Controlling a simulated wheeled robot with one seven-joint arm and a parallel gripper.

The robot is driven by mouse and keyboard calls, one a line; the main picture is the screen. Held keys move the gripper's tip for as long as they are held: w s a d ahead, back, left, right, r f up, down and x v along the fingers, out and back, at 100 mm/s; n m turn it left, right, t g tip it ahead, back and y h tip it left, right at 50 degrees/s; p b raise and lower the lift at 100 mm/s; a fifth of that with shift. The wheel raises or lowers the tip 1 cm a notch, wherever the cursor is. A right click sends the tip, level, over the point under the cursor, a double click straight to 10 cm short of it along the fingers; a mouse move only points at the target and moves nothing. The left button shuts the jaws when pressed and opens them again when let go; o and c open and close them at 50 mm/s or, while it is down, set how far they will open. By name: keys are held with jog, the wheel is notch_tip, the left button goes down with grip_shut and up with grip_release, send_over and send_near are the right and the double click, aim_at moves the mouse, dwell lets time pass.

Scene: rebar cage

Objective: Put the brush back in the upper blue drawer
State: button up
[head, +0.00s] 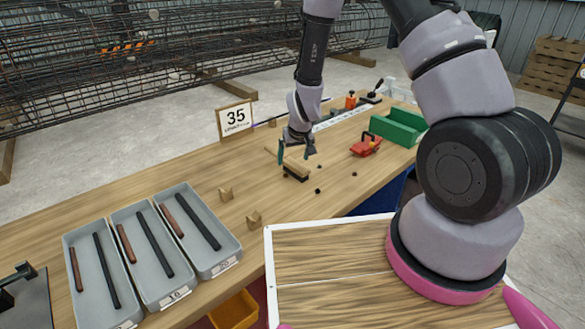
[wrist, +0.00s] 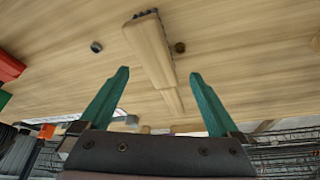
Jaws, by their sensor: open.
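The brush (head: 296,169) lies on the wooden workbench, its light wood body over dark bristles. In the wrist view the brush (wrist: 150,48) shows between and beyond my fingertips, its handle running down the picture between the fingers. My gripper (head: 296,151) is open just above the brush; its green fingers also show apart and empty in the wrist view (wrist: 160,75). I cannot tell whether the fingers touch the brush. A blue surface (head: 382,190) shows below the bench's right edge, partly hidden by my arm; I cannot tell whether it is the upper drawer or whether it is open.
Grey trays (head: 205,228) with dark and reddish bars stand at the left front. Small wooden blocks (head: 254,219) lie near them. A red tool (head: 366,145) and a green bin (head: 398,128) stand right of the brush.

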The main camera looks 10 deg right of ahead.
aim_at(285, 162)
jog(key=shift+x, duration=1.25)
jog(key=shift+f, duration=0.25)
grip_shut()
